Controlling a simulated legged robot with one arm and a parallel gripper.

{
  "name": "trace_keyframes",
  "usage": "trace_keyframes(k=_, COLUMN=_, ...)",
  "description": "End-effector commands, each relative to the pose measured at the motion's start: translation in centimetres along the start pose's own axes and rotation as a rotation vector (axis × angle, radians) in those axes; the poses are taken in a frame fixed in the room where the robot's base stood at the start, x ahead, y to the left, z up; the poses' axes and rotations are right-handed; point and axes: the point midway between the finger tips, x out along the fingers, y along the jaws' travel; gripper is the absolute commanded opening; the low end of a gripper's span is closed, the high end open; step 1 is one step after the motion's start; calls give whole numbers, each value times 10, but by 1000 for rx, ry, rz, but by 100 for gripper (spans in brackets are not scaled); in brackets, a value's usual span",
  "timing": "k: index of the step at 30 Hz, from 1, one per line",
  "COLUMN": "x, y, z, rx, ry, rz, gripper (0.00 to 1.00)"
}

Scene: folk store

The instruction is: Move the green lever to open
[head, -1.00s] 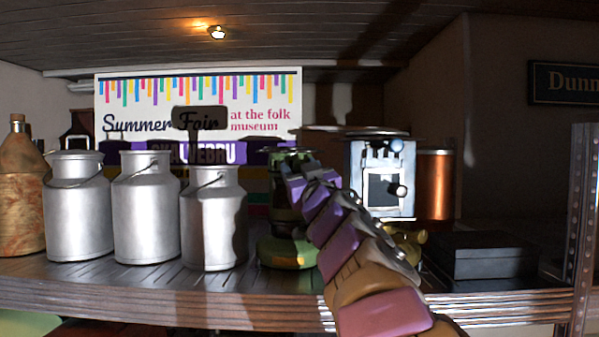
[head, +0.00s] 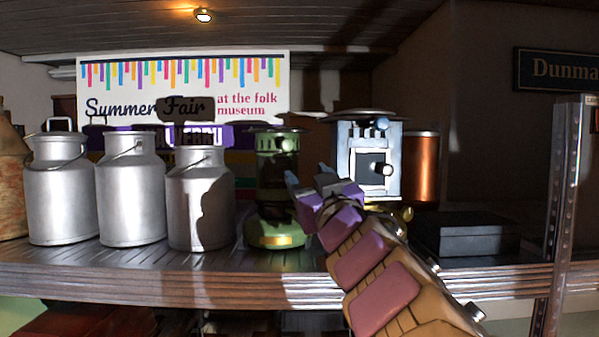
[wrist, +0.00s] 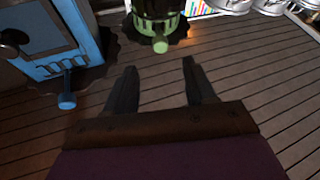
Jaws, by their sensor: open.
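The green lamp-like heater (head: 272,185) stands on the shelf, between the milk cans and the blue box. My gripper (head: 308,178) is open and empty, just right of the heater in the head view. In the wrist view its two fingers (wrist: 162,82) are spread, and the lever's end lies beyond the fingertips, apart from them.
A pale blue box (head: 366,160) with its own blue lever (wrist: 66,101) stands close to my gripper. A copper cylinder (head: 420,165) and a black box (head: 466,235) are to the right. Milk cans (head: 200,205) stand left. A metal post (head: 566,200) rises at the right.

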Motion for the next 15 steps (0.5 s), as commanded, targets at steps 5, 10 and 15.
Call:
trace_keyframes(k=5, x=-24, y=0, z=0, rx=2, ry=0, rz=1, gripper=55)
trace_keyframes(k=10, x=-36, y=0, z=2, rx=3, ry=-2, rz=1, gripper=55)
trace_keyframes(k=15, x=-40, y=0, z=3, rx=3, ry=-4, rz=1, gripper=55)
